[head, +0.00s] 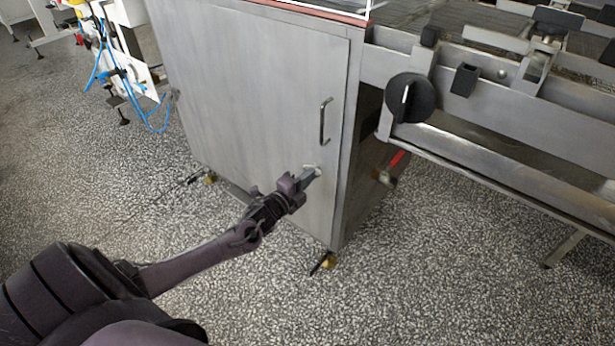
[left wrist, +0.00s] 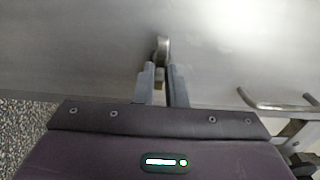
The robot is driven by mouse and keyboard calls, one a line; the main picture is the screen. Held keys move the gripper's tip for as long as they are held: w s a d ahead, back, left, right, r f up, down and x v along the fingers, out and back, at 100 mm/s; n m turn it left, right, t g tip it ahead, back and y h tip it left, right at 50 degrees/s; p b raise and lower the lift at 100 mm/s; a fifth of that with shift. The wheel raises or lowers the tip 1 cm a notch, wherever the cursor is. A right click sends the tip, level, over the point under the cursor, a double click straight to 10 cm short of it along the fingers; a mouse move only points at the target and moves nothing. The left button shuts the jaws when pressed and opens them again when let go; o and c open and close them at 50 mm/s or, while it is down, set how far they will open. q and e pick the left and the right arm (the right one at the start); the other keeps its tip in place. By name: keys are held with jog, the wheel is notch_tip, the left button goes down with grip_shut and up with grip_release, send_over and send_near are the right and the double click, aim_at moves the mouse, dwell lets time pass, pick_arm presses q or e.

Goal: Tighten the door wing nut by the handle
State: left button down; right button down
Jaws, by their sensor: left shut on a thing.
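The wing nut (head: 314,168) is on the steel cabinet door (head: 250,90), below the door handle (head: 325,121). It also shows in the left wrist view (left wrist: 162,48) as a small metal piece standing out from the door. My left gripper (head: 309,176) reaches the door from the lower left. Its two fingers (left wrist: 160,75) are shut on the wing nut, and they hide part of it. The handle (left wrist: 275,104) lies to the right in the left wrist view. My right gripper is in neither view.
A steel conveyor frame with a black knob (head: 409,98) stands to the right of the cabinet. A red-handled part (head: 396,160) sticks out below it. White equipment with blue hoses (head: 125,70) is at the back left. The speckled floor (head: 190,235) is open around the cabinet.

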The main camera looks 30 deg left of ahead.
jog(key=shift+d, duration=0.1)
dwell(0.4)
pick_arm(q)
jog(key=c, duration=1.5)
grip_release()
jog(key=shift+s, duration=0.1)
